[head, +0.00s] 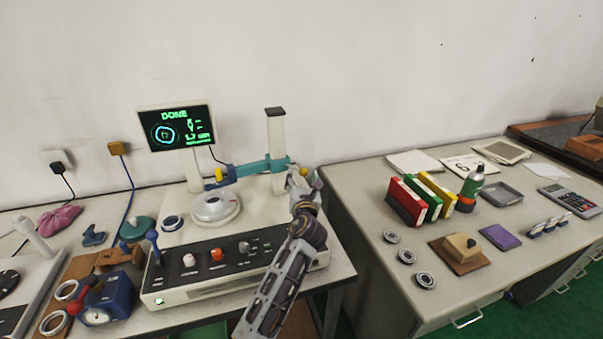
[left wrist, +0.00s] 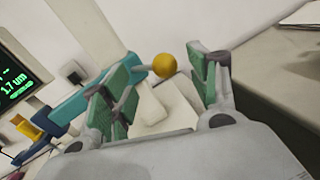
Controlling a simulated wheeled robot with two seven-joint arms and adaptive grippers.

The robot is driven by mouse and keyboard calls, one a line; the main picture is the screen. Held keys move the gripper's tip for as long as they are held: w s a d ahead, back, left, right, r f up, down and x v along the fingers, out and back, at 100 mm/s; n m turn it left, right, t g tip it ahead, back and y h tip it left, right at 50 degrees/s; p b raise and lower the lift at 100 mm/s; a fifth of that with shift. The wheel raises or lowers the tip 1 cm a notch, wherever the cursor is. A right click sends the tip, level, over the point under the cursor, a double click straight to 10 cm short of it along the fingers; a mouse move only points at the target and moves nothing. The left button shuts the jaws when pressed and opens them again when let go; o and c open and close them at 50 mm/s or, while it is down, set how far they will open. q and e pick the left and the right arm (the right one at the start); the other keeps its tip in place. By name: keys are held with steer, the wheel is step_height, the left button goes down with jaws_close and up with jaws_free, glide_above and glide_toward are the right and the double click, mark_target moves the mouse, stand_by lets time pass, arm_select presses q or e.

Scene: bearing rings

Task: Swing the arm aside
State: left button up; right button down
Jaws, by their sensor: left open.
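The teal swing arm (head: 252,170) of the measuring machine crosses the upright column (head: 276,140), its left end over the round turntable (head: 215,206). In the left wrist view the teal arm (left wrist: 82,100) runs behind my fingers, with a yellow ball knob (left wrist: 165,66) at its right end. My left gripper (head: 303,178) is at the arm's right end. It is open, and its green-padded fingers (left wrist: 160,85) stand on either side of the knob in that view. I cannot tell whether they touch it. My right gripper is not in view.
The machine's screen (head: 177,129) reads DONE. A control panel (head: 215,258) with knobs and a blue-topped lever (head: 153,236) is at its front. A blue gauge (head: 107,299) stands left. The grey desk (head: 360,220) on the right holds binders (head: 421,199) and several bearing rings.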

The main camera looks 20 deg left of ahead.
mark_target(302, 174)
arm_select(q)
steer(key=shift+x, duration=2.1)
steer(key=shift+r, duration=0.1)
steer(key=c, duration=1.3)
